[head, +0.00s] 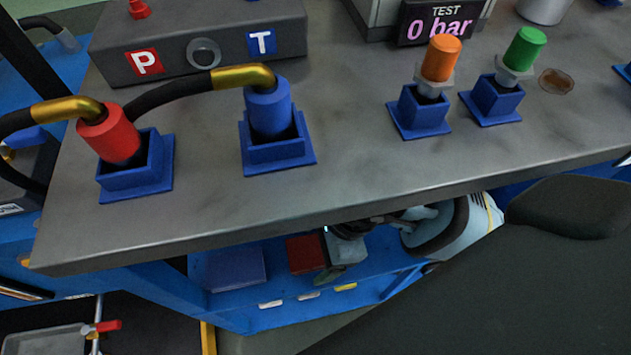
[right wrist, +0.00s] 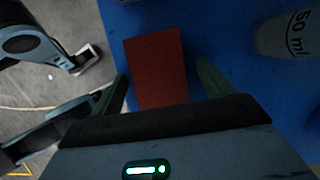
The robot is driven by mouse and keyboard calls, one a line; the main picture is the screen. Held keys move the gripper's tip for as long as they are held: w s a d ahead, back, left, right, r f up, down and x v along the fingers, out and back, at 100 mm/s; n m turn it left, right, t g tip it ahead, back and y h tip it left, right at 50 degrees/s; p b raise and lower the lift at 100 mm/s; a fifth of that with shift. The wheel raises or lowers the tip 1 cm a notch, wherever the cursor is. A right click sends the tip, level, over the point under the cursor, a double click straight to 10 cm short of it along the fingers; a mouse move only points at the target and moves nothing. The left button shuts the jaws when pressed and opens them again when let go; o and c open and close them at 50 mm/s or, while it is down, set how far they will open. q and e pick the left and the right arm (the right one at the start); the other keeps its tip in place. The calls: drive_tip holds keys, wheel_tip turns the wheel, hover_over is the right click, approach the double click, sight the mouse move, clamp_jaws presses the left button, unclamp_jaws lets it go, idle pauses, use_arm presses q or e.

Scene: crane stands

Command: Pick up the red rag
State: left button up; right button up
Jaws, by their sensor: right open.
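The red rag (head: 304,254) lies flat on the blue lower shelf (head: 285,284), below the front edge of the grey worktop. In the right wrist view the red rag (right wrist: 156,62) is a flat rectangle on the blue surface. My right gripper (head: 326,256) is just right of the rag in the head view, its arm reaching under the worktop. In the wrist view its two fingers (right wrist: 162,88) are spread wide, one on each side of the rag's near part, with nothing gripped. Contact with the rag cannot be told. My left gripper is not seen.
The grey worktop (head: 350,170) overhangs the shelf. A blue rag-like square (head: 235,268) lies left of the red rag. A measuring cup (right wrist: 290,35) stands to the right in the wrist view. Blue holders with coloured plugs (head: 420,110) stand on the worktop.

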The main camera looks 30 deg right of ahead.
sight(307, 251)
drive_tip(key=c, duration=1.1)
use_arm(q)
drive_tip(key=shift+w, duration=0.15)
use_arm(e)
drive_tip(key=shift+r, duration=0.1)
drive_tip(key=shift+r, duration=0.35)
wheel_tip(307, 251, up, 3)
drive_tip(key=shift+r+p, duration=0.2)
drive_tip(key=shift+p, duration=0.85)
use_arm(q)
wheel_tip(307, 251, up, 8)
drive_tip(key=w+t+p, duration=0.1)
drive_tip(key=p, duration=0.4)
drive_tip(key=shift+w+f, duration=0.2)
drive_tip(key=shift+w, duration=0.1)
use_arm(e)
drive_tip(key=shift+s+d+f, duration=0.1)
drive_tip(key=shift+s+d, duration=1.45)
drive_tip(key=shift+s, duration=1)
drive_tip(key=shift+s+d+f, duration=0.1)
drive_tip(key=shift+s+d, duration=1.45)
drive_tip(key=shift+s, duration=1.05)
drive_tip(key=shift+s+d+f, duration=0.1)
drive_tip(key=shift+s+d, duration=1.45)
drive_tip(key=shift+s, duration=1)
